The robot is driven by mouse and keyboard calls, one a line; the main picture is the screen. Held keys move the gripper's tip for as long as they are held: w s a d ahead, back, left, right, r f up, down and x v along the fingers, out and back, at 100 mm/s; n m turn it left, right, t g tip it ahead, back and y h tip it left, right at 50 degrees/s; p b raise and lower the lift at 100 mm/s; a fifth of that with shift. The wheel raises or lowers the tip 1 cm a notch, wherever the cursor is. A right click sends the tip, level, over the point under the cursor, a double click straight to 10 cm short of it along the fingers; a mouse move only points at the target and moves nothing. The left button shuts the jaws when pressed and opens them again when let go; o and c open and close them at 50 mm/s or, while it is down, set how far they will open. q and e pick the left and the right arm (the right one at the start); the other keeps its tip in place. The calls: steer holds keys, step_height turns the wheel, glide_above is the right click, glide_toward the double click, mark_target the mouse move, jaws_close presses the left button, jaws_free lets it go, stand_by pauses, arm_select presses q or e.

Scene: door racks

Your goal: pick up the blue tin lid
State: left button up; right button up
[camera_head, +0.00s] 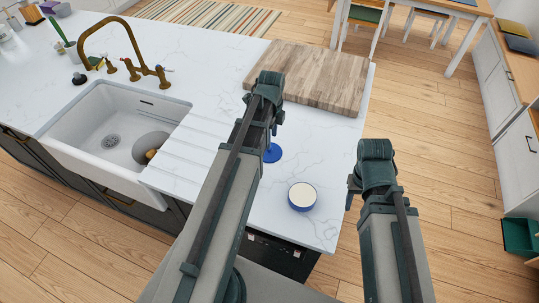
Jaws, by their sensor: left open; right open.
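A flat blue disc, which looks like the blue tin lid (272,154), lies on the white marble counter, partly hidden behind my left arm. A round blue tin (302,196) with a pale cream inside stands nearer the counter's front right. My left gripper (277,122) is above and just beyond the lid, open; its fingers are mostly hidden by its own arm, and I cannot tell whether it touches the lid. My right gripper (352,190) is open and empty, out past the counter's right edge, to the right of the tin.
A wooden board (325,75) lies at the counter's far right end. A white sink (85,130) with a brass faucet (112,45) is at left. The counter around the tin is clear. Wooden floor (460,190) lies to the right.

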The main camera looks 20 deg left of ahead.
arm_select(q)
steer(key=shift+f, duration=0.1)
steer(key=f+b, duration=0.5)
steer(key=shift+a, duration=0.25)
jaws_close()
